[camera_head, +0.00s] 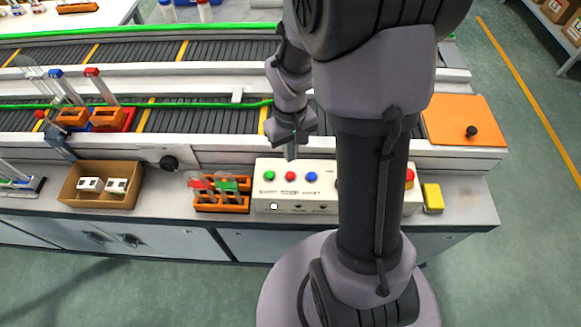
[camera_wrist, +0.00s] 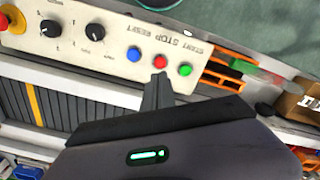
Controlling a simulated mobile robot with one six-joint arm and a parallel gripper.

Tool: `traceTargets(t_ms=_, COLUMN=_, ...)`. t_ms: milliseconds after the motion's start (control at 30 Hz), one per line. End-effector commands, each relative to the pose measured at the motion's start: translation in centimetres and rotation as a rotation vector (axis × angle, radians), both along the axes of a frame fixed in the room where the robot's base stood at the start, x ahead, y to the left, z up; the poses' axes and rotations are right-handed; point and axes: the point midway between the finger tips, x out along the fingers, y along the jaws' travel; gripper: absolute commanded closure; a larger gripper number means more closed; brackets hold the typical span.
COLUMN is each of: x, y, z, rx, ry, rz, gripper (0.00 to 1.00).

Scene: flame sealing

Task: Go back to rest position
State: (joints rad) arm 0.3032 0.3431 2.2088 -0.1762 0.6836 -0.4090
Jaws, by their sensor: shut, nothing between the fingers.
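My gripper (camera_head: 291,152) is shut and empty. In the head view it points down just above the control panel (camera_head: 262,196), near its red button (camera_head: 290,176). A green button (camera_head: 269,175) is to the left of the red one and a blue button (camera_head: 311,177) is to the right. In the wrist view the shut fingertips (camera_wrist: 160,78) are close to the red button (camera_wrist: 159,61). The blue button (camera_wrist: 134,54) and green button (camera_wrist: 185,69) sit on either side. I cannot tell whether the fingertips touch the panel.
An orange rack (camera_head: 222,207) stands left of the panel, with a cardboard box (camera_head: 70,196) farther left. A yellow block (camera_head: 433,198) and an orange plate (camera_head: 455,112) are at the right. Conveyors (camera_head: 200,112) run behind. My arm hides part of the panel.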

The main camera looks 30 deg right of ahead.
Motion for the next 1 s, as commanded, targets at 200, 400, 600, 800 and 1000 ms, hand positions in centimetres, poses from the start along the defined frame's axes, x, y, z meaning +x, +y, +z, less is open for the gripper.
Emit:
traceTargets(t_ms=200, x=0.0, y=0.0, z=-0.2, rx=0.000, ry=0.001, rz=0.000, gripper=1.00)
traceTargets(t_ms=400, x=0.0, y=0.0, z=-0.2, rx=0.000, ry=0.001, rz=0.000, gripper=1.00)
traceTargets(t_ms=600, x=0.0, y=0.8, z=1.4, rx=-0.002, ry=-0.032, rz=-0.018, gripper=1.00)
traceTargets(t_ms=800, x=-3.4, y=7.8, z=12.2, rx=0.057, ry=-0.272, rz=-0.165, gripper=1.00)
traceTargets(t_ms=1000, x=-9.6, y=13.4, z=17.4, rx=0.202, ry=-0.447, rz=-0.275, gripper=1.00)
